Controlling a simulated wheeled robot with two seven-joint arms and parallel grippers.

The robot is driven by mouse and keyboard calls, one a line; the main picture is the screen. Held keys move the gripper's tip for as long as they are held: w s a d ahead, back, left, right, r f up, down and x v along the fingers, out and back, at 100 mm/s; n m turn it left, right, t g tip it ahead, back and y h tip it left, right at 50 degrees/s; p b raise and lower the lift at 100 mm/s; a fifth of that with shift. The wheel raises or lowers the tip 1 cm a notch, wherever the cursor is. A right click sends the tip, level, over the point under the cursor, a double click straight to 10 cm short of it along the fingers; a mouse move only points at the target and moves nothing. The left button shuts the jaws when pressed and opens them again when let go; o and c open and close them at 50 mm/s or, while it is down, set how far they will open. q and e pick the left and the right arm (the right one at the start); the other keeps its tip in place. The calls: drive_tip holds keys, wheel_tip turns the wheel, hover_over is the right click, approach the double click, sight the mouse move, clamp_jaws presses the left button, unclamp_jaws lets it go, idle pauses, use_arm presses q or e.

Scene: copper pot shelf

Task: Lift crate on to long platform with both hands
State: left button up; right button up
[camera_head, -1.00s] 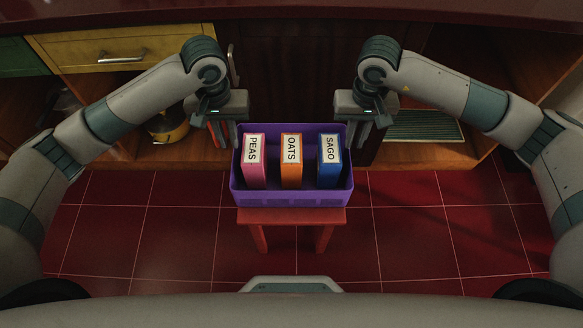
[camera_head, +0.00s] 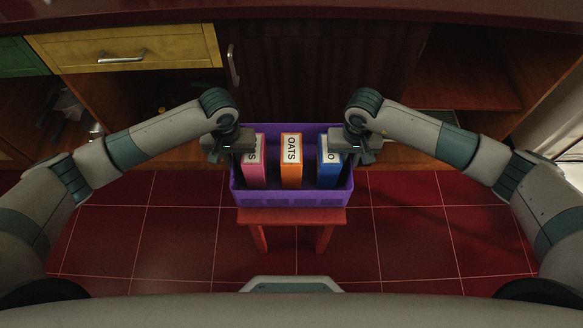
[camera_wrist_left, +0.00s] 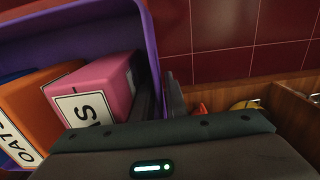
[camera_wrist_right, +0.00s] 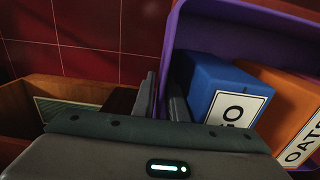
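The purple crate (camera_head: 292,198) sits upright on a small red stool (camera_head: 292,215). It holds a pink PEAS box (camera_head: 252,174), an orange OATS box (camera_head: 291,172) and a blue SAGO box (camera_head: 328,174). My left gripper (camera_wrist_left: 161,98) straddles the crate's wall beside the pink box, one finger inside and one outside. My right gripper (camera_wrist_right: 163,98) straddles the opposite wall beside the blue box in the same way. Both pairs of fingers look closed together on the thin walls. In the head view, the grippers partly cover the pink and blue boxes' labels, and the fingertips are hidden.
Behind the crate is a wooden cabinet with a yellow drawer (camera_head: 125,48), a dark ribbed door (camera_head: 300,75) and open shelves (camera_head: 465,80) at the right. A dark red countertop (camera_head: 300,10) runs along the top. The tiled floor (camera_head: 160,235) around the stool is clear.

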use_arm(q)
clamp_jaws()
use_arm(e)
clamp_jaws()
idle(1.2)
use_arm(q)
drive_tip(key=shift+w+r, duration=0.1)
use_arm(e)
drive_tip(key=shift+w+r, duration=0.1)
drive_tip(key=shift+w, duration=0.05)
use_arm(q)
drive_tip(key=shift+r, duration=0.1)
drive_tip(key=shift+r, duration=0.1)
use_arm(e)
drive_tip(key=shift+r, duration=0.2)
